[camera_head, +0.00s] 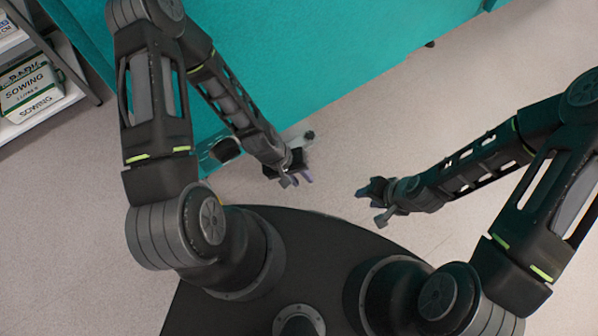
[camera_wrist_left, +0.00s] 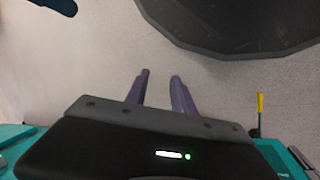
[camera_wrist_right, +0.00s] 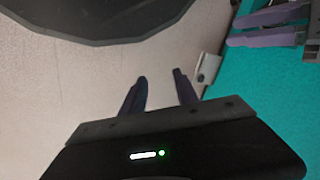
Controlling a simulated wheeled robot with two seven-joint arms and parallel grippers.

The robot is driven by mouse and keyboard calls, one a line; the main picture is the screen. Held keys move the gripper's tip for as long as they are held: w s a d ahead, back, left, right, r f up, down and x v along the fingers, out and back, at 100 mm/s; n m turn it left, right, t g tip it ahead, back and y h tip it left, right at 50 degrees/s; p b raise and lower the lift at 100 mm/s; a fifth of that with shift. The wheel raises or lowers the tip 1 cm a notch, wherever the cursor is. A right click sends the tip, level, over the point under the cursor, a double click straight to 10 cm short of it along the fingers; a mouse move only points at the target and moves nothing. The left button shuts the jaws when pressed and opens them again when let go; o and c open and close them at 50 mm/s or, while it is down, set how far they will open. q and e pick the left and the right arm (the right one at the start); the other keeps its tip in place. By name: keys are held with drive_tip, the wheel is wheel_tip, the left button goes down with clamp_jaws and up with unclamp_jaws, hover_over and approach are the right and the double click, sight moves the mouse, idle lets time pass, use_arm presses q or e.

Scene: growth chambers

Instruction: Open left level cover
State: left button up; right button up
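A large teal cabinet body (camera_head: 330,50) fills the top of the head view. I cannot make out a left level cover on it. Its teal side also shows in the right wrist view (camera_wrist_right: 270,85). A small pale metal fitting (camera_wrist_right: 208,68) shows at its edge. My left gripper (camera_head: 297,180) is close to the cabinet's lower edge, with its purple fingers (camera_wrist_left: 160,77) apart and nothing between them. My right gripper (camera_head: 369,205) is to its right, over the floor and clear of the cabinet. Its fingers (camera_wrist_right: 159,77) are apart and empty.
A grey shelf (camera_head: 60,100) with a bag marked SOWING (camera_head: 30,88) stands at the upper left. A thin yellow-topped item (camera_wrist_left: 260,103) shows at the right of the left wrist view. Pale floor (camera_head: 450,90) is open right of the cabinet.

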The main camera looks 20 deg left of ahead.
idle(0.4)
